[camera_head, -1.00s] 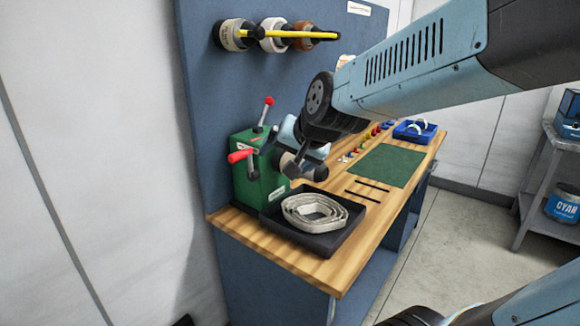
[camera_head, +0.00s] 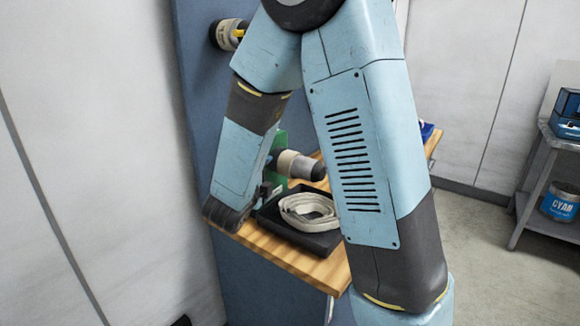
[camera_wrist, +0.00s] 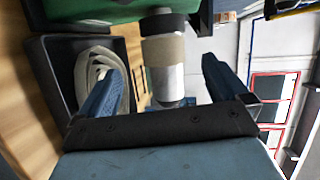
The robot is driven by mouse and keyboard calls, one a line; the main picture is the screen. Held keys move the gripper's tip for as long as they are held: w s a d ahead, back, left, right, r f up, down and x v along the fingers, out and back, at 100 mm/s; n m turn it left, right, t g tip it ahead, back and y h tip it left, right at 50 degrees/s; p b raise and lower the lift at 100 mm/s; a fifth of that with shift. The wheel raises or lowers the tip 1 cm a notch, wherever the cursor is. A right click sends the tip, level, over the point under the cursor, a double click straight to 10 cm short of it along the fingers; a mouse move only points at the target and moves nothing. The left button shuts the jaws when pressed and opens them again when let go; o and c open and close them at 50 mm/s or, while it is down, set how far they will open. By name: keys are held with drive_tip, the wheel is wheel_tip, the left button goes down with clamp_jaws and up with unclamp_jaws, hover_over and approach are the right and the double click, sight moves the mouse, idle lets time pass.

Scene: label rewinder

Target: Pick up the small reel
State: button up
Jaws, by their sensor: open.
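The small reel (camera_head: 290,164), a tan and pale grey roll, sits on the spindle of the green rewinder (camera_head: 281,141), beside the black tray. My gripper (camera_wrist: 162,72) is open, one finger to each side of the reel, with a gap on the right. In the head view my arm hides most of the rewinder.
A black tray (camera_head: 272,238) holding a coil of pale label strip (camera_head: 308,208) stands on the wooden bench (camera_head: 315,268), close to the gripper. A wall-mounted reel (camera_head: 228,35) is above. A grey shelf (camera_head: 531,190) stands at the right, with clear floor before it.

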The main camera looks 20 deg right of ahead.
sight(286, 170)
drive_tip(key=w+d, duration=0.3)
drive_tip(key=w+d+f+m+h, duration=0.1)
drive_tip(key=w+d, duration=0.2)
drive_tip(key=w+d+f+h, duration=0.1)
drive_tip(key=w+d, duration=0.1)
drive_tip(key=d, duration=0.1)
drive_tip(key=shift+w+d+f+m, duration=0.1)
drive_tip(key=shift+w+d+m, duration=0.1)
drive_tip(key=shift+w+m, duration=0.2)
idle(0.4)
drive_tip(key=shift+c, duration=0.5)
drive_tip(key=c, duration=0.7)
drive_tip(key=shift+c, duration=0.2)
drive_tip(key=shift+s, duration=0.15)
